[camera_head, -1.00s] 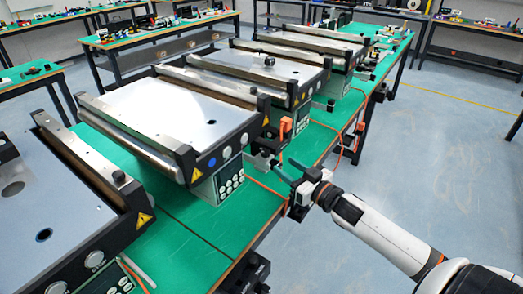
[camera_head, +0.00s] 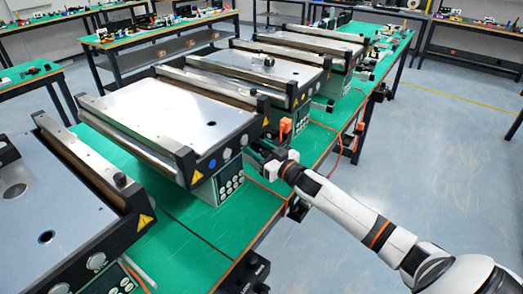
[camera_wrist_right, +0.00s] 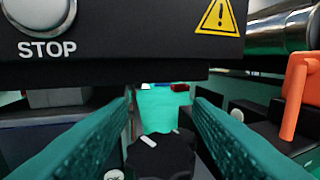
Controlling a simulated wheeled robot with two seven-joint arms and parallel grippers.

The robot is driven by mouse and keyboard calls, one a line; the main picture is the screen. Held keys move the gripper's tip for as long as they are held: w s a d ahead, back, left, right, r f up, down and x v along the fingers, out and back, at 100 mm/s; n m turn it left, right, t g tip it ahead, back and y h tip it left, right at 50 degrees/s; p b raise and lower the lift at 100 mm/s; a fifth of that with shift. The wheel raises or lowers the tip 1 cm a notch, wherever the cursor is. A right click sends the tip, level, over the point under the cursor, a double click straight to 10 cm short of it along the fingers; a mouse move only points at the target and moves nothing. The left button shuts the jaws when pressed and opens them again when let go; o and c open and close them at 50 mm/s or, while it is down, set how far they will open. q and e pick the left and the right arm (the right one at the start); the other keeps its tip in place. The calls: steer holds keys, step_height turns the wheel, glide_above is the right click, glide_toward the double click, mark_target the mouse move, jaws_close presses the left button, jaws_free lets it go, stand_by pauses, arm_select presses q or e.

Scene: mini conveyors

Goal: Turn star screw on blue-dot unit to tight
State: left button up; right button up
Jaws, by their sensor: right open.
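The blue-dot unit is the conveyor with a bright metal top (camera_head: 170,110) and a blue dot (camera_head: 212,163) on its dark front end. A black star screw (camera_wrist_right: 160,157) with a white mark shows low in the right wrist view. The mark slants to the upper left. My right gripper (camera_head: 262,151) is at the unit's right front corner, and it covers the screw in the head view. In the wrist view its green fingers (camera_wrist_right: 165,100) are open, one on each side of the screw, with nothing held. My left gripper is not in view.
A dark beam with a STOP button (camera_wrist_right: 40,12) and a warning sticker (camera_wrist_right: 217,17) hangs above the fingers. An orange part (camera_wrist_right: 297,90) stands to the right. Other conveyors stand on both sides along the green bench (camera_head: 180,240). An orange cable (camera_head: 262,187) lies near the corner.

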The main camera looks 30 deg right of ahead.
steer(key=c, duration=1)
steer(key=shift+r+m+h, duration=0.1)
steer(key=shift+m+h, duration=0.4)
steer(key=shift+h, duration=0.2)
steer(key=shift+m+h, duration=0.6)
steer(key=shift+h, duration=0.3)
steer(key=shift+d+m+h+b, duration=0.25)
steer(key=shift+m+h, duration=0.35)
steer(key=shift+h, duration=0.4)
steer(key=shift+d+m+h+b, duration=0.1)
steer(key=shift+m+h+b, duration=0.1)
steer(key=shift+m+h, duration=0.6)
steer(key=o, duration=1)
steer(key=shift+s, duration=0.1)
